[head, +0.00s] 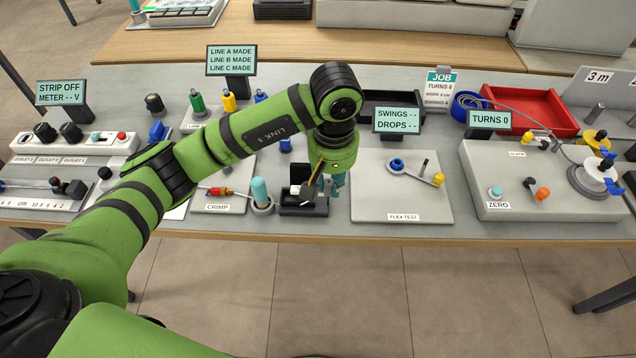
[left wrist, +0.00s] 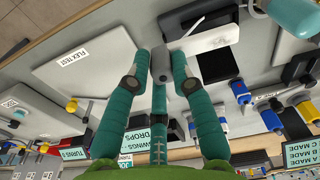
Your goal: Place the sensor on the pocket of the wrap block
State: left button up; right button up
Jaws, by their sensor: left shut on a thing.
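My left gripper (head: 338,184) hangs over the bench between the crimp station and the flex test plate. In the left wrist view its teal fingers (left wrist: 162,72) are shut on a small grey cylindrical piece, which I take to be the sensor (left wrist: 160,62). The dark block (head: 303,210) just left of the gripper in the head view appears to be the wrap block. I cannot tell the pocket clearly. The held piece looks apart from the block.
The flex test plate (head: 390,207) lies right of the gripper. A grey zero box (head: 540,190) and a red tray (head: 525,108) are farther right. The bench's front edge is close.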

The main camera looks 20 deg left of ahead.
pick_arm(q)
jog(key=shift+w+a+f+p, duration=0.15)
jog(key=shift+w+a+f, duration=0.25)
jog(key=shift+a, duration=0.15)
jog(key=shift+w+a+f+p, duration=0.15)
jog(key=shift+w+a+f, duration=0.25)
jog(key=shift+a, duration=0.1)
jog(key=shift+w+a+f, duration=0.2)
jog(key=shift+a, duration=0.05)
jog(key=shift+f, duration=0.25)
notch_tip(320, 180, down, 2)
jog(key=shift+f+p, duration=0.25)
jog(key=shift+p, duration=0.4)
jog(key=shift+f, duration=0.55)
jog(key=o, duration=0.9)
pick_arm(e)
jog(key=shift+w+d+r, duration=0.15)
jog(key=shift+d+r, duration=0.2)
jog(key=shift+r, duration=0.25)
jog(key=shift+w+d+r, duration=0.15)
jog(key=shift+d+r, duration=0.15)
jog(key=shift+r, duration=0.3)
pick_arm(q)
jog(key=shift+r, duration=0.1)
